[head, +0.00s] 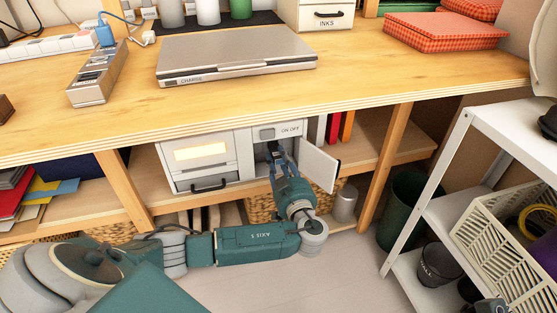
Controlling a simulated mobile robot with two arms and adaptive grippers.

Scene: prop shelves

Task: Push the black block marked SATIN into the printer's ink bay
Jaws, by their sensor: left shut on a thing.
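The printer (207,172) is a white box on the shelf under the workbench. Its lit panel is at the left and its ink bay (259,155) is at the right, under the ON OFF switch. The bay's white door (318,164) stands open to the right. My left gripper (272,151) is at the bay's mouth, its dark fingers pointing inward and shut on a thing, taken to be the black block. The block's outline and SATIN marking cannot be made out against the dark bay and fingers.
The workbench (400,75) runs above the printer; a closed laptop (235,55) lies on it. Wooden posts stand left and right of the printer. Folders (338,127) stand beyond the door. A white shelf rack (440,160) with a crate (510,230) is at the right.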

